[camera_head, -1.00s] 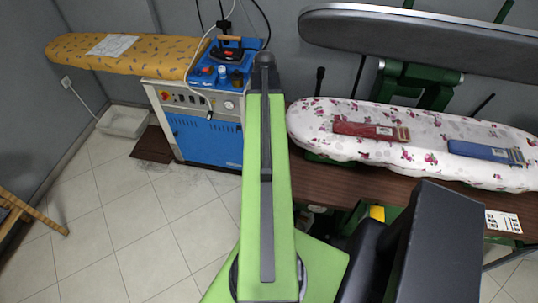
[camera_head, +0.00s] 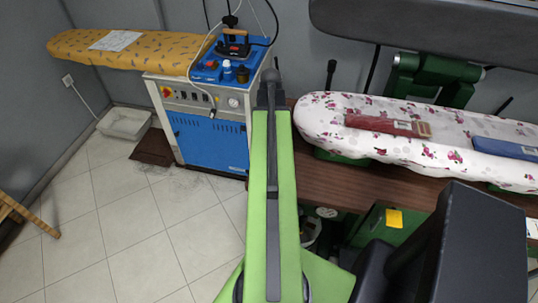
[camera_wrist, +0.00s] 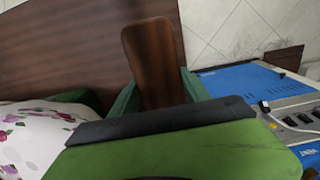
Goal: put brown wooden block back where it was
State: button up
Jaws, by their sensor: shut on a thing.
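The brown wooden block (camera_wrist: 153,60) shows in the wrist view as a flat, rounded, dark-brown piece. My gripper (camera_wrist: 155,95) is shut on it, with green fingers on both sides of its lower part. Behind the block in that view is a brown wooden tabletop (camera_wrist: 70,45). In the head view my green arm reaches forward toward the gap between the blue machine and the flowered board, and the gripper and block are hidden behind it.
The blue steam machine (camera_head: 212,140) carries an iron (camera_head: 236,45) and small bottles. The flowered ironing board (camera_head: 335,108) holds a red packet (camera_head: 375,124) and a blue packet (camera_head: 500,148). The brown tabletop (camera_head: 330,180) runs below it. Tiled floor (camera_head: 130,210) is open at left.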

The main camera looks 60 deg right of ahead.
notch_tip(320, 180, down, 7)
jog(key=b, duration=0.5)
jog(key=shift+r, duration=0.25)
jog(key=shift+f, duration=0.15)
jog(key=o, duration=1.3)
notch_tip(320, 180, up, 12)
jog(key=p, duration=1.2)
jog(key=shift+r, duration=0.25)
jog(key=shift+f, duration=0.1)
